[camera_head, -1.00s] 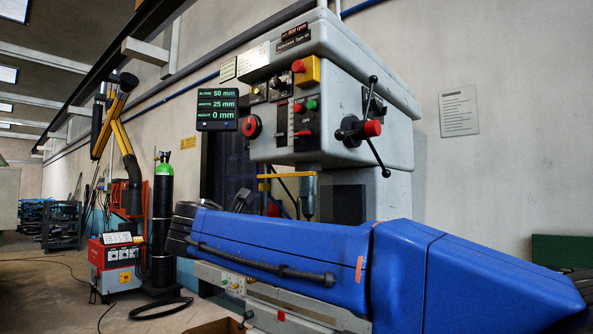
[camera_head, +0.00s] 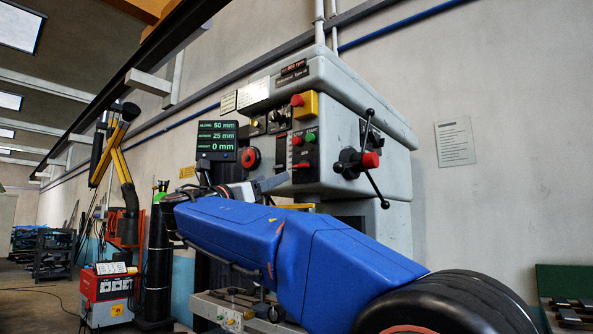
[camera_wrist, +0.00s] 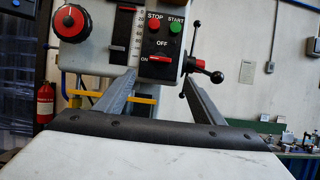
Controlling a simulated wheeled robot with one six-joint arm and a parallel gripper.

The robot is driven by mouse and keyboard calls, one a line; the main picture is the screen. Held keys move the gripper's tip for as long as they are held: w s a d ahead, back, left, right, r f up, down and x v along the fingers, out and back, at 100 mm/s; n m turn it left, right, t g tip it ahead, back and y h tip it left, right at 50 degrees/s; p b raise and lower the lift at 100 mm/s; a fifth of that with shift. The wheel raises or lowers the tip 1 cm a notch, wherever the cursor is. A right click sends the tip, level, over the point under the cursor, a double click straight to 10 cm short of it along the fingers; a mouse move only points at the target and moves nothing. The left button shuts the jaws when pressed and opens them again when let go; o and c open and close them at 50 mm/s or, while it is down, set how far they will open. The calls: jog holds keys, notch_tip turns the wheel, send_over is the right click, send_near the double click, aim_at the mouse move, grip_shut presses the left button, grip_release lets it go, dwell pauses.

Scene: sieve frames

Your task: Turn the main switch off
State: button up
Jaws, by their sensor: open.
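The grey drill press head (camera_head: 350,100) carries a black panel (camera_head: 305,155) with a red STOP button (camera_wrist: 154,26), a green START button (camera_wrist: 175,27) and a red switch lever (camera_wrist: 157,60) below OFF. The lever lies level, its left end near the ON mark. A round red knob (camera_wrist: 69,20) sits left of the panel; no name is readable on it. My gripper (camera_wrist: 159,76) is open and empty, its two fingers spread below and either side of the black panel. In the head view my gripper (camera_head: 268,184) is just below and left of the panel.
A crank handle with red knob (camera_head: 370,160) juts out right of the panel. A display (camera_head: 217,140) stands on the left. A yellow bar (camera_wrist: 140,98) shows below the machine head. A red welder (camera_head: 107,293) and gas cylinder (camera_head: 158,255) stand at far left.

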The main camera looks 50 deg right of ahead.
aim_at(299, 168)
jog(key=x, duration=1.3)
jog(key=shift+w+d, duration=0.1)
jog(key=shift+d, duration=0.1)
jog(key=c, duration=1)
